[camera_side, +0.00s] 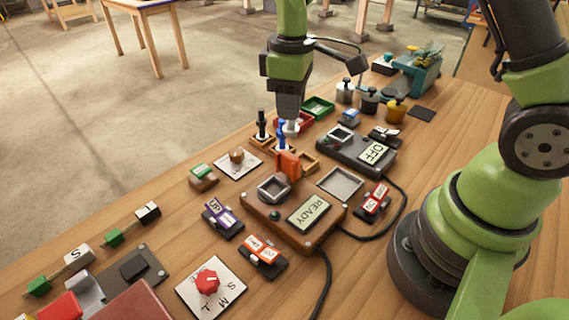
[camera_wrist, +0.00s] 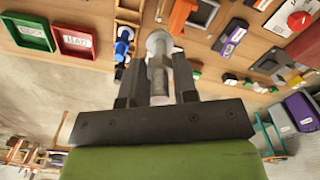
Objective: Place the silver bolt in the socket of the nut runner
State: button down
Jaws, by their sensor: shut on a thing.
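The silver bolt (camera_wrist: 158,68) is held upright between the fingers of my gripper (camera_wrist: 157,85) in the wrist view, its round head toward the top of the picture. In the side view my gripper (camera_side: 290,118) points down over the table, with a pale piece of the bolt (camera_side: 292,127) showing below it. I cannot tell for sure which thing is the nut runner. A blue upright tool (camera_side: 282,135) stands just below my gripper in the side view, and it also shows left of the bolt in the wrist view (camera_wrist: 122,45). An orange block (camera_side: 289,164) stands in front of it.
A black upright tool (camera_side: 262,124) stands in a wooden holder to the left. A red tray (camera_side: 306,123) and a green tray (camera_side: 318,107) lie behind. A READY box (camera_side: 308,213) and an OFF box (camera_side: 373,151) with cables stand nearby. The table's left front is fairly crowded.

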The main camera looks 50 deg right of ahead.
jog(key=s+a+r+n, duration=0.1)
jog(key=s+a+n, duration=0.1)
jog(key=a, duration=0.4)
jog(key=shift+n, duration=0.3)
jog(key=shift+w+a+f, duration=0.1)
jog(key=shift+a+f, duration=0.05)
jog(key=shift+f, duration=2.25)
jog(key=shift+w+a+f, duration=0.1)
jog(key=shift+f, duration=2.25)
jog(key=shift+s+f, duration=0.1)
jog(key=shift+f, duration=0.1)
jog(key=c, duration=1.2)
grip_release()
jog(key=shift+o, duration=0.2)
jog(key=shift+r, duration=0.1)
